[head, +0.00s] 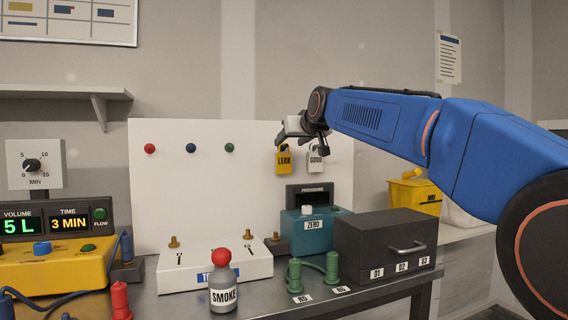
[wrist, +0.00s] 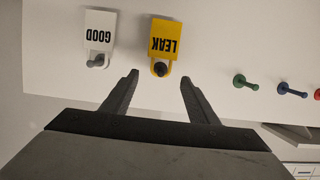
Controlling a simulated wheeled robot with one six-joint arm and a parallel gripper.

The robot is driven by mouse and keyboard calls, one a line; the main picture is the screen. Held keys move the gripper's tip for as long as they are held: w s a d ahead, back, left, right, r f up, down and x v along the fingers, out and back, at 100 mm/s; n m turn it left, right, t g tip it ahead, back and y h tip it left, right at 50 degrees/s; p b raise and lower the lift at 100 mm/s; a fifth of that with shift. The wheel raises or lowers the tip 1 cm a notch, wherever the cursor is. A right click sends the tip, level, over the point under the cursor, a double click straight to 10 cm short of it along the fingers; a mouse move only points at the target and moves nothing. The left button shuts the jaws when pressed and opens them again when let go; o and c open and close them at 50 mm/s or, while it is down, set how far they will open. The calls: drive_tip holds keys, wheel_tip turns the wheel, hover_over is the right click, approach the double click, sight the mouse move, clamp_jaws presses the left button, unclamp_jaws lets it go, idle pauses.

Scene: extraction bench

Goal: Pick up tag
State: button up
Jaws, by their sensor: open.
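A yellow tag marked LEAK (head: 283,160) hangs on a peg on the white upright board. A white tag marked GOOD (head: 316,160) hangs on a peg just to its right. In the wrist view, which looks upside down, the LEAK tag (wrist: 165,40) is ahead of the gap between my fingers, and the GOOD tag (wrist: 99,30) is outside the finger on the left. My gripper (wrist: 158,80) is open and empty, with its fingertips a little short of the LEAK tag's peg. In the head view my gripper (head: 310,140) is beside the tags' tops and partly covers the GOOD tag.
Red, blue (head: 190,148) and green pegs are on the white board (head: 240,190), without tags. Below stand a teal pressure gauge box (head: 313,232), a dark drawer box (head: 385,245), a white valve block (head: 215,268) and a smoke bottle (head: 222,290). The air before the board is clear.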

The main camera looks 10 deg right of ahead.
sight(286, 144)
drive_tip(key=shift+x, duration=2.4)
clamp_jaws()
drive_tip(key=shift+r, duration=0.6)
drive_tip(key=shift+s+r, duration=0.15)
drive_tip(key=s+d, duration=0.2)
drive_tip(key=s, duration=1.5)
drive_tip(key=shift+s, duration=0.3)
